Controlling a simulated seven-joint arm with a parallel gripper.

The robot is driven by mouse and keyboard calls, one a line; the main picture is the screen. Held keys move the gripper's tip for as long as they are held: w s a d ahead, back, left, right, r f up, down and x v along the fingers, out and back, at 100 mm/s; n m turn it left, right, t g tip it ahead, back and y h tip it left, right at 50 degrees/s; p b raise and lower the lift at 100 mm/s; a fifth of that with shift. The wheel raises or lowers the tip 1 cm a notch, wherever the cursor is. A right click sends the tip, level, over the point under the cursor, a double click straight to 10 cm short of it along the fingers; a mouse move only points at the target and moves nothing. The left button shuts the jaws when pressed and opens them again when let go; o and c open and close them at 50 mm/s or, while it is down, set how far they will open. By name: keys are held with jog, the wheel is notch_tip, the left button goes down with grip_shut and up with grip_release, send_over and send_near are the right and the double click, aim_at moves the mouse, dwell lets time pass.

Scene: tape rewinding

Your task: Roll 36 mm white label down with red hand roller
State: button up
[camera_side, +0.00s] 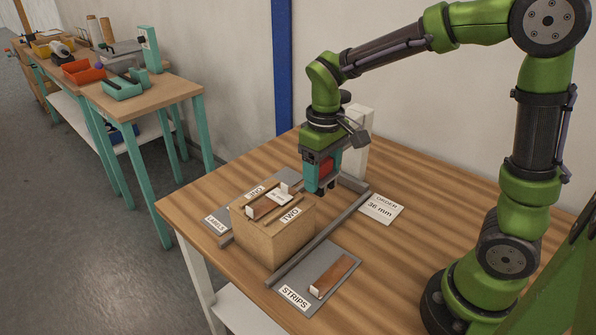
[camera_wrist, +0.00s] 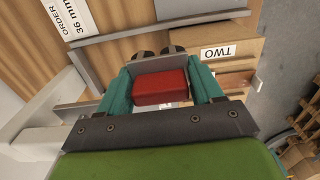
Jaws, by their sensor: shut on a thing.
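In the side view, my gripper (camera_side: 322,186) hangs above the table, just right of a cardboard box (camera_side: 262,240). In the wrist view, its teal fingers are shut on the red hand roller (camera_wrist: 160,88); the roller's red body also shows in the side view (camera_side: 325,167). The roller's lower end is hard to make out. A small white label (camera_side: 279,196) with print too small to read lies on the box top, between signs "ONE" (camera_side: 255,192) and "TWO" (camera_side: 291,215). The roller is apart from it. An order card (camera_side: 381,208) reads "36 mm".
Grey rails (camera_side: 318,238) run beside the box. A grey mat marked "STRIPS" (camera_side: 318,277) bears a brown strip. A "LABELS" mat (camera_side: 216,218) lies left of the box. A white post (camera_side: 357,143) stands behind my gripper. The table's right side is mostly clear.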

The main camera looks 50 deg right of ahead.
send_near(279, 192)
jog(key=s+a+r, duration=0.1)
jog(key=a+r, duration=0.1)
jog(key=a, duration=0.2)
jog(key=shift+d+f, duration=0.1)
jog(key=shift+f, duration=2.9)
jog(key=shift+f, duration=0.7)
